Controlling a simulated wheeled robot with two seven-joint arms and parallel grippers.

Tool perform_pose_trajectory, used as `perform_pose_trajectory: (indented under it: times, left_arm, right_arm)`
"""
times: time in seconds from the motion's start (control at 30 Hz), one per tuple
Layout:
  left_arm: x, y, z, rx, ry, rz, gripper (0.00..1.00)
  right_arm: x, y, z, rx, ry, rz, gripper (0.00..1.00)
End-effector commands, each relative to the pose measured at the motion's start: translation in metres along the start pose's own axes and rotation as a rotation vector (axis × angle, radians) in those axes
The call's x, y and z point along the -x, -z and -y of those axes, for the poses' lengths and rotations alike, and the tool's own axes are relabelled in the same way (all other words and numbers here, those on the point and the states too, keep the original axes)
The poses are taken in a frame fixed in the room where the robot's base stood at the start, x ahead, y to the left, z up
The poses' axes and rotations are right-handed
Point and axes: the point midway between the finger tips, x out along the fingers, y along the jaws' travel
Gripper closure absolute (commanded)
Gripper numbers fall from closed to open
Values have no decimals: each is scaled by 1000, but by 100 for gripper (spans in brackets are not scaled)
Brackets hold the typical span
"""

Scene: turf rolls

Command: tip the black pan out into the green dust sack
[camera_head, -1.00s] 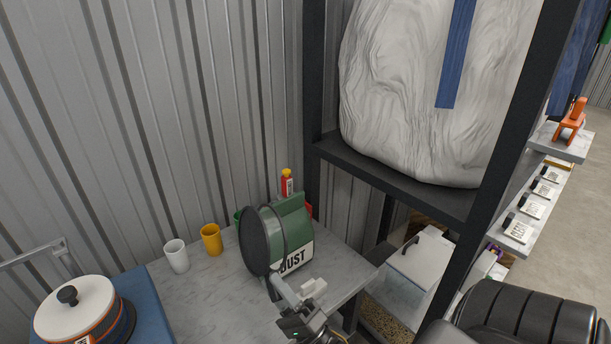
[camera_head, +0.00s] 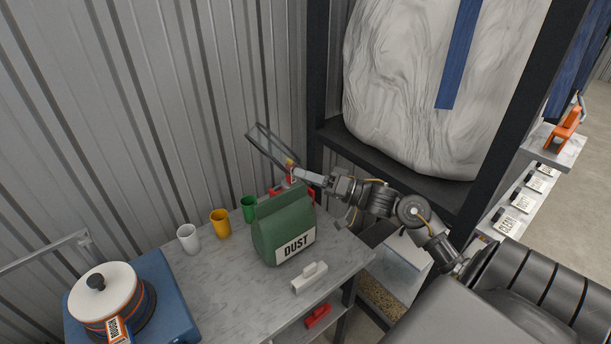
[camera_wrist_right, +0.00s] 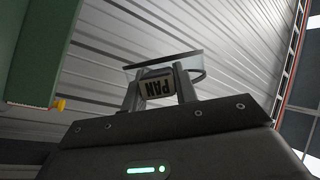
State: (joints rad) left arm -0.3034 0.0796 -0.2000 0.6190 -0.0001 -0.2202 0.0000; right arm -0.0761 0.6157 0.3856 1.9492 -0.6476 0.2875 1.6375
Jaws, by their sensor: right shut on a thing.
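The green dust sack (camera_head: 284,228), labelled DUST, stands upright on the marble-look table. Its side also shows at the left of the right wrist view (camera_wrist_right: 40,50). My right gripper (camera_head: 318,179) is shut on the handle of the black pan (camera_head: 268,150), behind and above the sack. The pan is steeply tilted, seen nearly edge-on and apart from the sack. In the right wrist view the handle's PAN label (camera_wrist_right: 157,84) sits between the fingers. Whether the pan holds anything cannot be told. My left gripper is out of view.
White (camera_head: 188,238), yellow (camera_head: 220,223) and green (camera_head: 249,208) cups stand left of the sack. A red bottle (camera_head: 290,180) is behind it. A white-handled block (camera_head: 310,277) lies in front. A lidded pot (camera_head: 103,292) stands at left. A dark shelf post (camera_head: 316,100) rises close behind.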

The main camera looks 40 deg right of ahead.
Motion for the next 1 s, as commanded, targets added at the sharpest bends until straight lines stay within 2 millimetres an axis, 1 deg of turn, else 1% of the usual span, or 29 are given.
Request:
perform_pose_trajectory:
  times: [0.17, 0.4, 0.57, 0.63, 0.8, 1.0]
  left_arm:
    - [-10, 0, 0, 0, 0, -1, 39]
    - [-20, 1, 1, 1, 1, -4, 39]
    - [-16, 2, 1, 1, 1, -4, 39]
    - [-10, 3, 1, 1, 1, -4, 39]
    - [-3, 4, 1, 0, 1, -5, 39]
    - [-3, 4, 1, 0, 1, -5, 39]
  right_arm:
    - [-2, 9, 8, 161, -59, 103, 100]
    - [-5, 26, 24, 461, -182, 301, 100]
    - [-7, 37, 34, 631, -255, 416, 100]
    - [-9, 42, 38, 697, -282, 461, 100]
    - [-9, 44, 41, 773, -316, 516, 100]
    - [-8, 44, 40, 795, -326, 532, 100]
